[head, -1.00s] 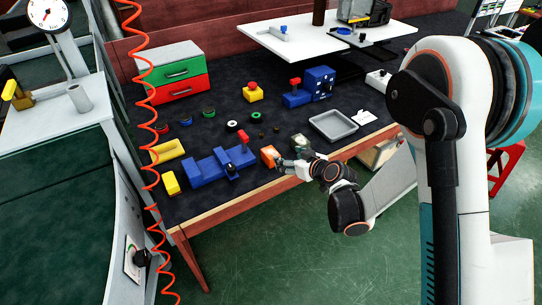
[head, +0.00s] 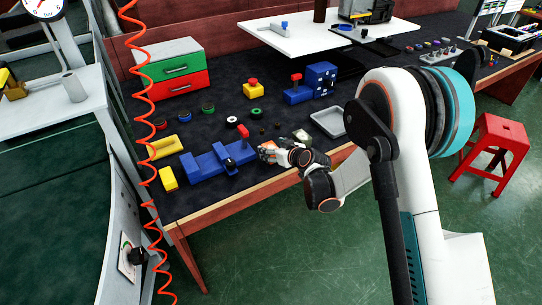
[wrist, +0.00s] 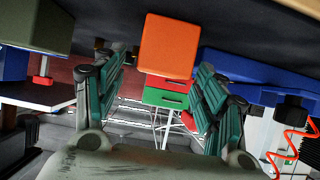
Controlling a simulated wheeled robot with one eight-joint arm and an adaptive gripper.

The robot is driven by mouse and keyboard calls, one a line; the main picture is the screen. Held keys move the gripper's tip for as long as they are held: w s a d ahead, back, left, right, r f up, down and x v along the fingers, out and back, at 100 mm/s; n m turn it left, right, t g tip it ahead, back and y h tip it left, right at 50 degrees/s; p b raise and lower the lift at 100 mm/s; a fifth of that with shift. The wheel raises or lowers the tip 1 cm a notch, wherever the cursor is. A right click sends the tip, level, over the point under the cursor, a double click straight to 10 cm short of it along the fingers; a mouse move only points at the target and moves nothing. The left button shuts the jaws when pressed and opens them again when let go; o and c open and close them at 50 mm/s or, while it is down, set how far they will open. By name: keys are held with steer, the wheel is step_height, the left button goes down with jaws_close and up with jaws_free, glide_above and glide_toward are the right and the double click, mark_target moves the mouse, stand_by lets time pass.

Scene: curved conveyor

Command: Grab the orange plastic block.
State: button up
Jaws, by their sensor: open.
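The orange block (wrist: 168,45) shows in the wrist view between the two green-padded fingers of my gripper (wrist: 164,72). The fingers stand apart on either side of it, with gaps visible, and the block's lower part in the picture lies toward the finger space. In the head view my gripper (head: 268,153) is at the front of the dark table, just right of the blue fixture. There it hides most of the block; only a small orange patch shows.
The blue fixture (head: 208,165) with a red knob stands close left of my gripper. A grey tray (head: 328,121) lies to the right. Yellow blocks (head: 168,179), several small rings and a green-and-red drawer unit (head: 178,86) are farther left and back. The table's wooden front edge (head: 225,203) is near.

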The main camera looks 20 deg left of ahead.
steer(key=shift+x, duration=1.2)
steer(key=c, duration=1.2)
steer(key=shift+r, duration=0.2)
